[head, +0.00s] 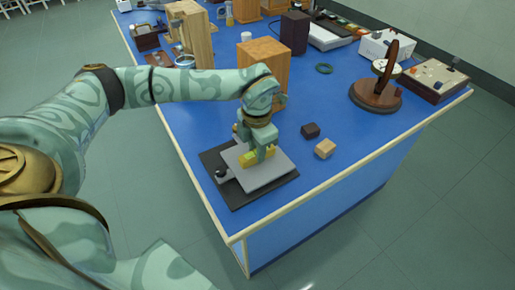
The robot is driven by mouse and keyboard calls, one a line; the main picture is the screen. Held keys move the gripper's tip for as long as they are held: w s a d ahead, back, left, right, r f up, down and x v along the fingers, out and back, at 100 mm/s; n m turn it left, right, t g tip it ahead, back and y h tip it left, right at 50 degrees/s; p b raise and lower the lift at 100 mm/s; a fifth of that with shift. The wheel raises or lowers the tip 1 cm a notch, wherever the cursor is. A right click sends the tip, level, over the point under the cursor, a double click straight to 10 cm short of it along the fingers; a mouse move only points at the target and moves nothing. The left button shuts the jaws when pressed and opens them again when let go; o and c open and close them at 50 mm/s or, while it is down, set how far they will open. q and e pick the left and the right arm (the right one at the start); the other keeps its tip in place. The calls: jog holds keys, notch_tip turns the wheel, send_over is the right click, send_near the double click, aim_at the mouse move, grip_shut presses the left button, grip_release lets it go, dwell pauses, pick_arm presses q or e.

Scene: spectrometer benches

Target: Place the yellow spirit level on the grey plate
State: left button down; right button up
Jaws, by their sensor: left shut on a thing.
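The yellow spirit level (249,159) is in my left gripper (256,154), which is shut on it. The gripper points down and holds the level over the middle of the grey plate (272,177). I cannot tell whether the level touches the plate or hangs just above it. The fingers hide part of the level. The grey plate lies on a dark base (241,197) near the front left corner of the blue bench. My right gripper is not in view.
A large wooden box (264,66) stands behind my left gripper. A round wooden instrument (376,95) stands farther right. The bench's front right is clear.

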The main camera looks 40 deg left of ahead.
pick_arm(q)
jog(key=c, duration=1.2)
grip_release()
jog(key=shift+f, duration=0.1)
jog(key=shift+o, duration=0.2)
notch_tip(320, 180, up, 12)
jog(key=p, duration=0.3)
jog(key=shift+p, duration=0.35)
